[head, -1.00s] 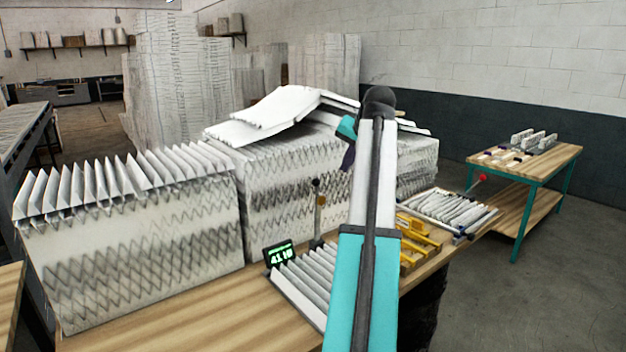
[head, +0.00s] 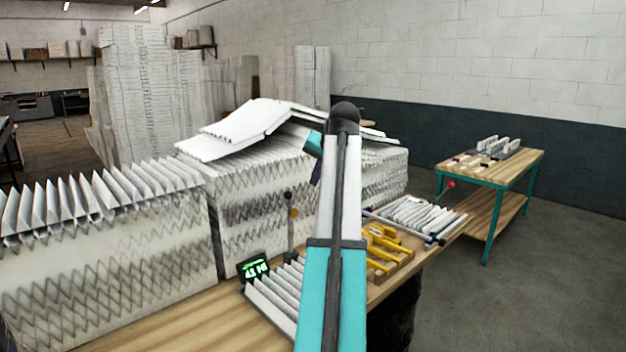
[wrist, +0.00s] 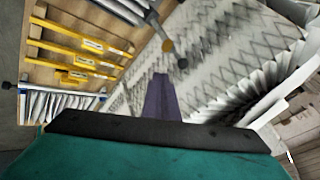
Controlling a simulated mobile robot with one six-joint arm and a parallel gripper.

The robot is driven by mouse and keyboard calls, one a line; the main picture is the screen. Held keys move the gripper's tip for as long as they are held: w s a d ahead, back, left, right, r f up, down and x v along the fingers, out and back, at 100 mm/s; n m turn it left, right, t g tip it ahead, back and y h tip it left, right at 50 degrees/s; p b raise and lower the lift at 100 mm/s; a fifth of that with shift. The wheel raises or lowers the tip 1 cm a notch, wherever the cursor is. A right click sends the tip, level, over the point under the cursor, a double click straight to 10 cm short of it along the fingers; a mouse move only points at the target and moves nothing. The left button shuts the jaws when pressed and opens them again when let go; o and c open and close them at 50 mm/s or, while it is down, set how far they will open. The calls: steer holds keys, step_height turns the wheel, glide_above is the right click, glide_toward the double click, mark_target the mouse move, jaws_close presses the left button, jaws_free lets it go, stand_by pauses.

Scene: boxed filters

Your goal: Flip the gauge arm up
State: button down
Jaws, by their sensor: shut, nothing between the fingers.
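The gauge arm (head: 290,228) is a thin grey rod with a dark ball at its top and a brass-coloured disc just below. It looks roughly upright in the head view, beside a small green-lit display (head: 253,267). In the wrist view, the gauge's dark ball (wrist: 182,63) and brass disc (wrist: 167,45) show just beyond my fingers. My gripper (head: 316,173) has purple fingers, which also show in the wrist view (wrist: 165,97). It is shut and empty, above and right of the ball in the head view, apparently apart from it. My arm hides part of the bench.
Large pleated filter stacks (head: 110,255) line the back of the wooden bench (head: 185,318). Yellow clamp-like parts (head: 385,250) and a tray of white pleats (head: 420,217) lie to the right. A side table (head: 520,165) stands farther right, with open floor between.

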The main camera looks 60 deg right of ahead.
steer(key=w+d+f+p, duration=0.2)
steer(key=w+f+p, duration=0.2)
steer(key=w+f, duration=0.3)
steer(key=shift+w+d, duration=0.3)
steer(key=shift+w, duration=0.4)
